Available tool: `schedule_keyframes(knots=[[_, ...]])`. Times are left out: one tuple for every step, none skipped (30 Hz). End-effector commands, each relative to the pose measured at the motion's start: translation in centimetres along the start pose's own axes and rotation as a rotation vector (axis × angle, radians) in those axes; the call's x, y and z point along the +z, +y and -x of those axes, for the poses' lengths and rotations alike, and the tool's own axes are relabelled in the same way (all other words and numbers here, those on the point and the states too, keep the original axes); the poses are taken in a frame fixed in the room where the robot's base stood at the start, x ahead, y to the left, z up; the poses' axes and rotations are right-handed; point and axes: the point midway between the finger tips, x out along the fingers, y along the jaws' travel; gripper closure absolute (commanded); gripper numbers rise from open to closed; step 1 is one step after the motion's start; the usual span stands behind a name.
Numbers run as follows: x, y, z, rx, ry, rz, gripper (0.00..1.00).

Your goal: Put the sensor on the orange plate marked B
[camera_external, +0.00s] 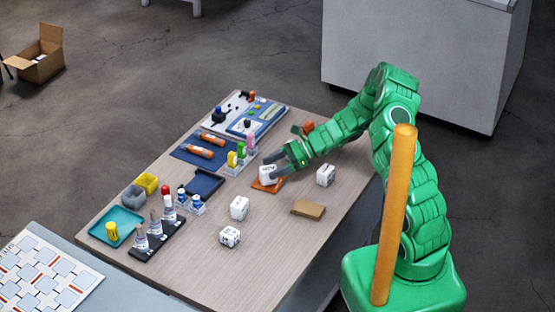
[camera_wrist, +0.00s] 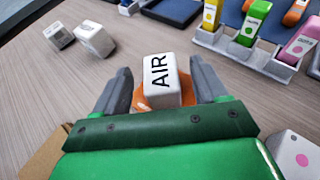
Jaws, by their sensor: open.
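A white block marked AIR (camera_wrist: 161,80) sits on or just over an orange plate (camera_wrist: 143,103) in the wrist view. The same block (camera_external: 267,173) and plate (camera_external: 268,186) show near the table's middle in the external view. My gripper (camera_wrist: 160,84) is open, with one finger on each side of the block and a small gap to each. In the external view my gripper (camera_external: 281,162) reaches in from the right. No letter B can be read on the visible part of the plate.
Other white blocks stand on the table (camera_external: 270,240), one to the right (camera_external: 325,175) and two nearer the front (camera_external: 239,208). A brown slab (camera_external: 308,209) lies at the right. A rack of colored bottles (camera_wrist: 248,33) stands close beyond my right finger.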

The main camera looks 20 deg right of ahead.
Motion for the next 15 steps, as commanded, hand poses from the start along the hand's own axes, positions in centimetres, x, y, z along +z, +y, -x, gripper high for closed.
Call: schedule_keyframes(knots=[[0.0,-0.1,0.8,-0.002,0.0,0.0,0.28],[0.0,-0.1,1.3,-0.002,0.0,0.0,0.28],[0.0,-0.1,1.9,-0.003,-0.001,-0.001,0.28],[0.0,-0.1,2.3,-0.003,-0.001,-0.001,0.28],[0.0,-0.1,2.8,-0.002,-0.001,-0.001,0.28],[0.0,-0.1,3.4,-0.003,-0.001,-0.001,0.28],[0.0,0.0,3.8,-0.002,-0.002,-0.001,0.28],[0.0,0.0,4.2,-0.002,-0.002,-0.001,0.28],[0.0,0.0,4.8,-0.002,-0.002,-0.001,0.28],[0.0,0.0,5.3,-0.002,-0.002,-0.001,0.28],[0.0,0.0,5.6,-0.001,-0.001,-0.001,0.28],[0.0,0.0,6.2,-0.001,-0.001,-0.002,0.28],[-0.1,0.0,6.5,-0.001,-0.001,-0.002,0.28],[-0.1,0.0,6.9,-0.001,-0.001,-0.002,0.28],[-0.1,0.0,7.2,0.0,0.0,-0.001,0.28]])
